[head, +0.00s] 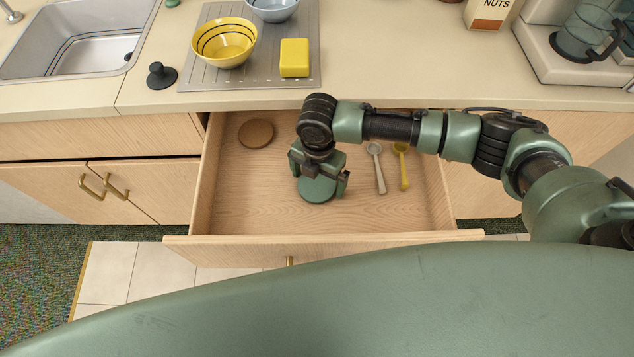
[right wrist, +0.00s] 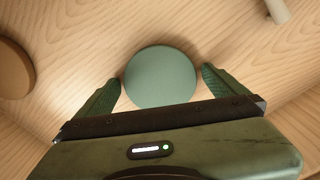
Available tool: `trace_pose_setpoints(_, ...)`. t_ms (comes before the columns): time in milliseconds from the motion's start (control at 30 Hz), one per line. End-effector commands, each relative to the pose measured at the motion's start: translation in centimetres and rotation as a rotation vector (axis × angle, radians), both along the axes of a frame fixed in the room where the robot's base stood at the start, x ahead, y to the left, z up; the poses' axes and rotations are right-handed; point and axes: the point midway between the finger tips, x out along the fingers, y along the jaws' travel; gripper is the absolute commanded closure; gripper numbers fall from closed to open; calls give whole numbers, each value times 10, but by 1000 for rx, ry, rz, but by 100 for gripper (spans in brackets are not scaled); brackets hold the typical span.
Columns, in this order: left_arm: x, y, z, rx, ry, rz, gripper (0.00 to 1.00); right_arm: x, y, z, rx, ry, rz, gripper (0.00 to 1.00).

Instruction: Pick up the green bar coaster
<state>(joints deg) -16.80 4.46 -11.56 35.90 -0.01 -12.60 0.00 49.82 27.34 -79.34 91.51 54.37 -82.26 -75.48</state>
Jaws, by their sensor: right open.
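The green bar coaster (head: 318,191) is a round flat disc lying on the floor of the open wooden drawer (head: 260,200). It also shows in the right wrist view (right wrist: 160,78), where most of it is visible and its near edge meets the gripper body in the picture. My right gripper (head: 319,186) is low over the coaster, pointing down. Its two fingers are open, one on each side of the coaster, with a gap showing on the right; I cannot tell if the left finger touches. My left gripper is not in view.
A brown round coaster (head: 256,133) lies in the drawer's back left. A grey scoop (head: 378,170) and a yellow scoop (head: 402,165) lie to the right. The drawer's front panel (head: 330,248) stands nearest me. The counter behind holds a yellow bowl (head: 224,43) and a yellow sponge (head: 294,57).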

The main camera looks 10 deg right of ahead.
Motion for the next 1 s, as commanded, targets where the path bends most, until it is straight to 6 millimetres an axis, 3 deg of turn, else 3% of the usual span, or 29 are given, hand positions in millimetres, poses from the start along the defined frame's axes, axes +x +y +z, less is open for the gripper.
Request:
trace_pose_setpoints(33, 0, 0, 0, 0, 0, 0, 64, 0, 0, 0, 0, 0, 0, 8)
trace_pose_setpoints(200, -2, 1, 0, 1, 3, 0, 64, 0, 0, 0, 0, 0, 0, 54)
trace_pose_setpoints(467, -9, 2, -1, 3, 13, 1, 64, 0, 0, 2, 0, 0, 0, 54)
trace_pose_setpoints(667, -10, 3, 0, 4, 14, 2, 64, 1, 0, 15, 2, -1, 1, 54)
trace_pose_setpoints(867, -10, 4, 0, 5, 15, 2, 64, 2, 0, 54, 2, -6, 0, 54)
trace_pose_setpoints(1000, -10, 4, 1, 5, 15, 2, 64, 2, 0, 95, 3, -6, 2, 54)
